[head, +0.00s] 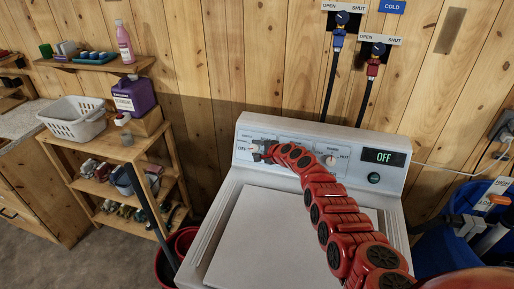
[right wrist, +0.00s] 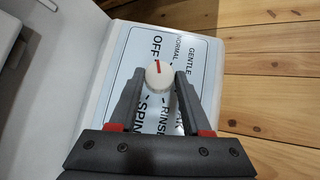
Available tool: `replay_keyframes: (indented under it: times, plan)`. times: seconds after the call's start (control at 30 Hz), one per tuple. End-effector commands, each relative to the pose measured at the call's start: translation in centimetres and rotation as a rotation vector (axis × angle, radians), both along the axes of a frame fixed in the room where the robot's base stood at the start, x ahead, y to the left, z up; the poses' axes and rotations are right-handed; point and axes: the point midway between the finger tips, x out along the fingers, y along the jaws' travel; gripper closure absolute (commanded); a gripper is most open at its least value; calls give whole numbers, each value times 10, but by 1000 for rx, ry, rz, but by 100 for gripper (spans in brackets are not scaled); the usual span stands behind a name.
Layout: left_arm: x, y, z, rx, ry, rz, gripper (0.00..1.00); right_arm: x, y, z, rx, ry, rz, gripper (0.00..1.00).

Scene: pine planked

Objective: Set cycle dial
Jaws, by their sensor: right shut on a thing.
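The washing machine (head: 222,237) stands in the middle of the head view, with a white control panel along its back. The cycle dial (right wrist: 160,77) is a round white knob with a red mark, on a label reading OFF, NORMAL, GENTLE, RINSE and SPIN. In the right wrist view the red mark lies near the OFF word. My right gripper (head: 259,153) is at the panel's left end, shut on the dial, one finger on each side of it. In the head view the gripper and arm hide much of the dial. My left gripper is not in view.
A second knob (head: 331,160) and a display (head: 384,157) reading OFF are on the panel's right half. Red and blue taps hang on the wall above. A wooden shelf (head: 118,148) with a basket (head: 72,119) stands left; a blue bin (head: 446,252) stands right.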

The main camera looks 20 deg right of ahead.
Motion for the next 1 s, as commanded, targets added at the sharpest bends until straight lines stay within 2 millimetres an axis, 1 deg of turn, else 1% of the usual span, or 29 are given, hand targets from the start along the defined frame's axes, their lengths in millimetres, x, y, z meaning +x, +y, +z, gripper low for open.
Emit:
replay_keyframes:
  times: [0.23, 0.67, 0.7, 0.77, 0.8, 0.87, 1.0]
  plan:
    - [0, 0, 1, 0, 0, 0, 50, 0, 1, 1, -46, 33, 30, 100]
    - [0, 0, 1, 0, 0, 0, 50, 0, 0, 0, -55, 39, 35, 100]
    - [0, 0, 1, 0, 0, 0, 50, 0, 0, 0, -55, 39, 35, 50]
    - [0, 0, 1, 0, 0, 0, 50, 0, 0, 0, -55, 39, 35, 39]
    - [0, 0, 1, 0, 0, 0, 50, 0, 0, 0, -55, 38, 35, 32]
    - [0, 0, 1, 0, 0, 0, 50, 0, 0, 0, -55, 38, 35, 22]
    - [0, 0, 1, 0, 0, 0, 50, 0, 0, 0, -54, 37, 34, 22]
